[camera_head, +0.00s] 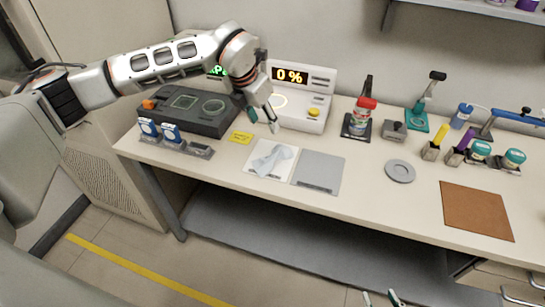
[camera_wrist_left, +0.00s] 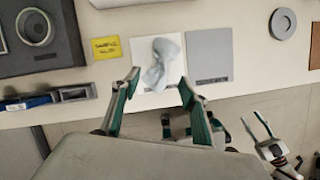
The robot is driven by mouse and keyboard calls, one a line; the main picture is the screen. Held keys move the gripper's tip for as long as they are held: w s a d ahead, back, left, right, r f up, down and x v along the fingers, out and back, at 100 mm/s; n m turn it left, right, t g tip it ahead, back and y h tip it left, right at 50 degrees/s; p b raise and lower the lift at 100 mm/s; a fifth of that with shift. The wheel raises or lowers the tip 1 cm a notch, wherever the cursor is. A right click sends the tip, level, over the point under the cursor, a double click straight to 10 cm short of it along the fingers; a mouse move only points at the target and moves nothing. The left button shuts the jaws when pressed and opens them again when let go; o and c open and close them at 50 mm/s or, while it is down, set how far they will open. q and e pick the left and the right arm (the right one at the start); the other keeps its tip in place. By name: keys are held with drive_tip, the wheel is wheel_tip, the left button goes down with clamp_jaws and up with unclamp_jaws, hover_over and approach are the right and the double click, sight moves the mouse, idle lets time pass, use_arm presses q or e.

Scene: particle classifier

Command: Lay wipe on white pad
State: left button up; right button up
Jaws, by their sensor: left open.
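The wipe (camera_head: 272,160), a crumpled pale blue-white cloth, lies on the white pad (camera_head: 254,170) on the bench. In the left wrist view the wipe (camera_wrist_left: 158,68) lies within the white pad (camera_wrist_left: 139,49), its lower end close to the line between my fingertips. My left gripper (camera_head: 262,117) is open and empty, above the bench behind the pad in the head view. In the wrist view the left gripper's fingers (camera_wrist_left: 159,81) stand wide apart. My right gripper (camera_head: 380,298) shows only its fingertips at the bottom edge, apart and empty, away from the bench.
A grey pad (camera_head: 318,172) lies right of the white pad, and a yellow label (camera_head: 240,137) lies left. A dark device (camera_head: 190,112) and a white display unit (camera_head: 300,98) stand behind. A grey ring (camera_head: 400,171) and brown mat (camera_head: 477,211) lie further right.

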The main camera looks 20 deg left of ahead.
use_arm(q)
drive_tip(key=shift+v, duration=1)
drive_tip(key=shift+s+f, duration=0.1)
